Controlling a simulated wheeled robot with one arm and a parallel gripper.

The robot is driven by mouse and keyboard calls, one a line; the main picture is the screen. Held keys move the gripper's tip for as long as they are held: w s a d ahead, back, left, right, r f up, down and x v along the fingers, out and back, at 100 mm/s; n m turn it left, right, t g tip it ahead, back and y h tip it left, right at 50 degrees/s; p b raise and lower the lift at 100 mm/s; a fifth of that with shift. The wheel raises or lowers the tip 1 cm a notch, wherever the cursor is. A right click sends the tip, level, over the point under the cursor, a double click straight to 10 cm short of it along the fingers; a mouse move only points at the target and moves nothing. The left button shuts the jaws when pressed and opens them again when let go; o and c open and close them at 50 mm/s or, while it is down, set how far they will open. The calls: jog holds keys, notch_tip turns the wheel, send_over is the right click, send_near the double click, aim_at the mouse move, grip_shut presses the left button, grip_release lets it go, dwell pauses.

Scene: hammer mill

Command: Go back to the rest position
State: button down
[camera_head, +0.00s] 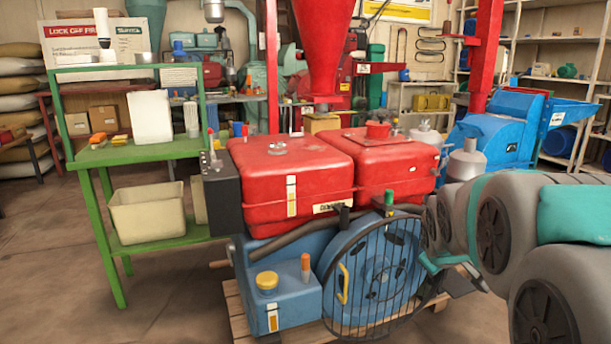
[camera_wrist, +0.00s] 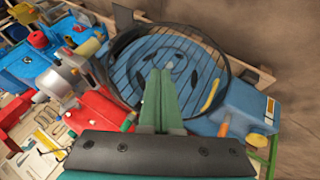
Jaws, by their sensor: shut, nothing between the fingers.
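My gripper (camera_wrist: 160,98) shows in the wrist view as two green fingers pressed together, with nothing between them. The fingers point toward the blue machine with the round wire guard (camera_wrist: 165,62), and I see no contact with it. In the head view my grey and teal arm fills the right side, in front of the red and blue mill. The mill has red housings (camera_head: 290,175), a blue base (camera_head: 285,300) and a black round guard (camera_head: 370,275) with a yellow handle (camera_head: 343,283).
The mill stands on a wooden pallet (camera_head: 235,308) close to my arm. A green table (camera_head: 135,152) with a cream bin (camera_head: 148,212) stands to the left. A blue machine (camera_head: 495,130) and shelves (camera_head: 560,50) are behind. The floor at the front left is clear.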

jog(key=s+a+f+m+g+y+p, duration=0.1)
jog(key=s+a+g, duration=0.2)
jog(key=s, duration=0.8)
jog(key=s+a+f+m+g+y+p, duration=0.1)
jog(key=s+a, duration=0.4)
jog(key=s, duration=0.7)
jog(key=s+a+f+m+g+y+p, duration=0.1)
jog(key=s+a+f+m+g+p, duration=0.1)
jog(key=s, duration=1)
jog(key=a+f+m+g, duration=0.1)
jog(key=a+g, duration=0.1)
jog(key=g, duration=0.1)
jog(key=shift+s+a+f, duration=0.1)
